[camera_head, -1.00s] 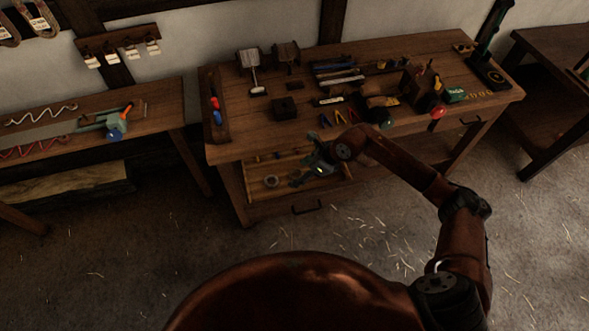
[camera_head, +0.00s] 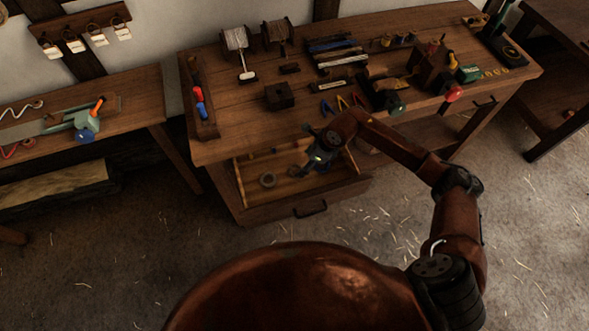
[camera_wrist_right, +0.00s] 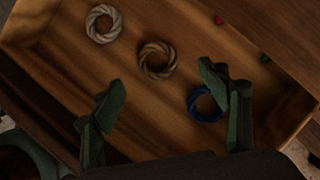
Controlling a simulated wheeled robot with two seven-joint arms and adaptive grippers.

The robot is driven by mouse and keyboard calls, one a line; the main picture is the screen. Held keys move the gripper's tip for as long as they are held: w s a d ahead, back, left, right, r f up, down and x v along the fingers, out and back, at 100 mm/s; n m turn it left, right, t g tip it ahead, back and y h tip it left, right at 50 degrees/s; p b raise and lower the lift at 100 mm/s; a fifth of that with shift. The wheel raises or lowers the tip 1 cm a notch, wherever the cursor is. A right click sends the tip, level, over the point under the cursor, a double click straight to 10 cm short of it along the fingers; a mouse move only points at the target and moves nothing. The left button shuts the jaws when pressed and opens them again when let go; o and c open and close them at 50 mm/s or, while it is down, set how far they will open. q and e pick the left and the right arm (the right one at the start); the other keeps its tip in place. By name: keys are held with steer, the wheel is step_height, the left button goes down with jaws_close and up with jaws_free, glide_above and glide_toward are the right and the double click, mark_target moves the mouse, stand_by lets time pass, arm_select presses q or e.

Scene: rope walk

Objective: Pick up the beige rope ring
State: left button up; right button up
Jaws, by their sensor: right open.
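A pale, beige-looking rope ring (camera_wrist_right: 104,23) lies flat in the open drawer, at the upper left of the right wrist view. My right gripper (camera_wrist_right: 161,82) is open and empty above the drawer. Its fingers frame the tan-brown ring, and the pale ring is outside them. In the head view my right gripper (camera_head: 318,158) is over the drawer. My left gripper is out of view.
The drawer (camera_head: 300,196) has raised walls and sticks out below the workbench (camera_head: 230,130). The bench top holds spools, tools and a dark block (camera_head: 279,96). A side bench (camera_head: 140,95) stands at left. The straw-strewn floor in front is free.

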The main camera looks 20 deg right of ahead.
mark_target(295, 172)
steer(key=x, duration=0.6)
steer(key=shift+s+a+f+b, duration=0.1)
steer(key=shift+a+b, duration=0.1)
steer(key=shift+b, duration=0.15)
steer(key=shift+c, duration=0.7)
steer(key=c, duration=0.8)
